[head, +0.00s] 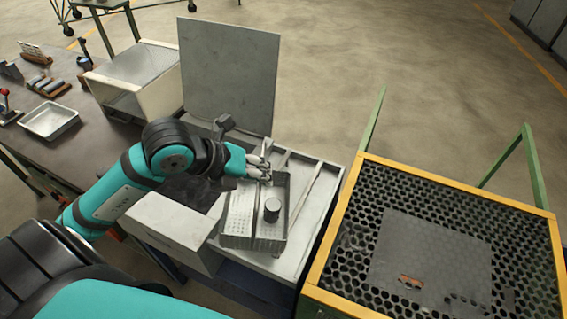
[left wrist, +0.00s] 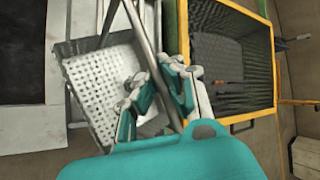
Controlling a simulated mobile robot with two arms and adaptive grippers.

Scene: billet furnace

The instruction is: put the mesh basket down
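The mesh basket (head: 238,222) is a grey rectangular basket with perforated walls, over the light bench top beside the yellow-framed table. A short dark cylinder (head: 272,209) is in its right half. A thin bar runs along its middle. My left gripper (head: 262,170) is at the basket's far end, above its rim. In the left wrist view the perforated basket (left wrist: 98,85) is left of the fingers (left wrist: 156,98), and a metal bar passes between them. The fingers look closed around this bar. I cannot tell whether the basket touches the bench. My right gripper is not in view.
A yellow-framed table (head: 335,222) with a perforated top and a dark plate (head: 430,255) stands right. A grey upright panel (head: 230,75) and a pale box (head: 135,75) stand behind my arm. A metal tray (head: 49,121) lies on the dark bench at left.

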